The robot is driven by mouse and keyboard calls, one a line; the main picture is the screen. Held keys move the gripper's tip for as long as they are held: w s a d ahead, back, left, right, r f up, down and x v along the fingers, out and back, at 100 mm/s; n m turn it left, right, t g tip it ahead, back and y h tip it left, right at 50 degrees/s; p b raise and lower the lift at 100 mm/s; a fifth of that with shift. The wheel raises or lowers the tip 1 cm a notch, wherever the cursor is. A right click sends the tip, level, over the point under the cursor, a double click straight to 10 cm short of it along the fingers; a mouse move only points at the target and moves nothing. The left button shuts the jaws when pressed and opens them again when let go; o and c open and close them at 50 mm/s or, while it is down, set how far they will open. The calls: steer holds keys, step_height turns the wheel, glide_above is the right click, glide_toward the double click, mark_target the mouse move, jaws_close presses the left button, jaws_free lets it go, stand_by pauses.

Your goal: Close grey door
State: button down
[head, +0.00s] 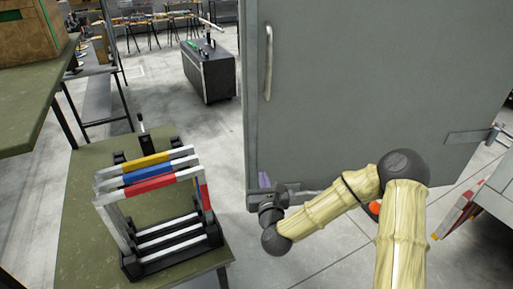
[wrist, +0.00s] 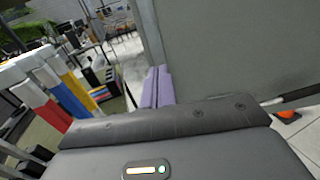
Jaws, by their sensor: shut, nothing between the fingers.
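The grey door (head: 375,85) is a large flat panel filling the upper right of the head view. It has a vertical metal handle (head: 268,62) near its left edge and a hinge strap (head: 468,137) at its lower right. It appears swung out from the grey body (head: 497,190) at the right. My gripper (head: 264,180) has purple fingers and is at the door's lower left corner, below the handle. In the wrist view, the fingers (wrist: 157,86) are together and empty beside the door's edge (wrist: 215,50). I cannot tell whether they touch it.
A green table (head: 85,215) at the left holds a rack (head: 165,225) with yellow, blue and red bars, close to my gripper. A black chest (head: 208,75) stands farther back. Another green table (head: 30,105) is at the upper left. Concrete floor is open between them.

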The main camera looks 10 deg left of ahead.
steer(key=shift+d, duration=0.15)
steer(key=p, duration=0.6)
glide_toward(256, 146)
steer(key=x, duration=0.5)
steer(key=shift+w+r, duration=0.2)
steer(key=shift+w+a+f+p, duration=0.1)
steer(key=shift+w+p, duration=0.05)
steer(key=shift+w, duration=0.2)
steer(key=shift+w+a+f+p, duration=0.1)
steer(key=shift+w+a+p, duration=0.05)
steer(key=shift+w, duration=0.2)
steer(key=shift+w+a, duration=0.1)
